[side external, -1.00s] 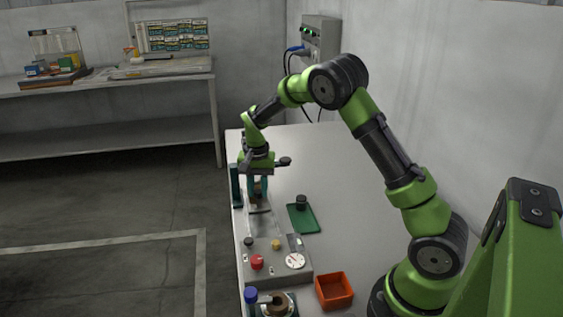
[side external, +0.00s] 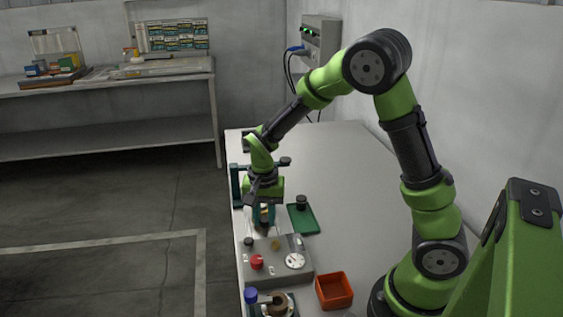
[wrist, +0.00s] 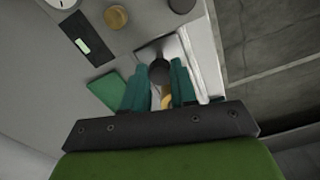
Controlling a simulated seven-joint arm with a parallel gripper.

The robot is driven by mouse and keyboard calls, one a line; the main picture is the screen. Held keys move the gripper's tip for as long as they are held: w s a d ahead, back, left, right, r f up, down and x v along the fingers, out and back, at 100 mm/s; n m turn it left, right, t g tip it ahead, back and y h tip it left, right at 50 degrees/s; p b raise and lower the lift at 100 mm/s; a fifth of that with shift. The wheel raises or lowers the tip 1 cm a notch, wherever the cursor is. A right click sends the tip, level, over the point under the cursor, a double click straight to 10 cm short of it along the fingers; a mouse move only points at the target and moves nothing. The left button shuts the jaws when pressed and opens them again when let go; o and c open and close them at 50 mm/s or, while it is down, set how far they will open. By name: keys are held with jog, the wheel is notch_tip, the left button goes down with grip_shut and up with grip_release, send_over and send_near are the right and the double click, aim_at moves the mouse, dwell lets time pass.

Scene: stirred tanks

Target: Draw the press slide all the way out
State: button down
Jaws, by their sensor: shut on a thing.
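My gripper (side external: 263,216) is low over the bench, between the teal press frame (side external: 236,186) and the grey control box. In the wrist view its teal fingers (wrist: 160,92) are closed around a dark round knob (wrist: 159,72), which I take to be the press slide's handle. A pale metal track (wrist: 182,48) runs beside and ahead of the knob. In the side view my gripper hides most of the slide and its track, so how far out the slide is cannot be read clearly. Something yellowish shows between the fingers in the wrist view.
The control box (side external: 283,271) with a red button (side external: 257,262) and dial (side external: 295,261) stands close in front. A green tray (side external: 305,222) with a black piece (side external: 301,202) lies to the right. An orange bin (side external: 334,290) is nearer.

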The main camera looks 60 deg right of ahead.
jog(key=shift+s+a, duration=0.2)
jog(key=shift+a, duration=0.05)
jog(key=c, duration=1.3)
grip_release()
jog(key=o, duration=0.4)
jog(key=shift+d, duration=0.1)
notch_tip(320, 180, up, 17)
jog(key=shift+w, duration=0.15)
jog(key=s+a+r+n+t+y, duration=0.1)
jog(key=s+a+n+t, duration=0.1)
jog(key=s, duration=0.5)
jog(key=s+a+n+t+y, duration=0.1)
jog(key=s+a+n+t, duration=0.2)
jog(key=s+n+t, duration=0.2)
jog(key=shift+s+r+n, duration=0.4)
jog(key=shift+s+n, duration=0.1)
jog(key=shift+s, duration=0.45)
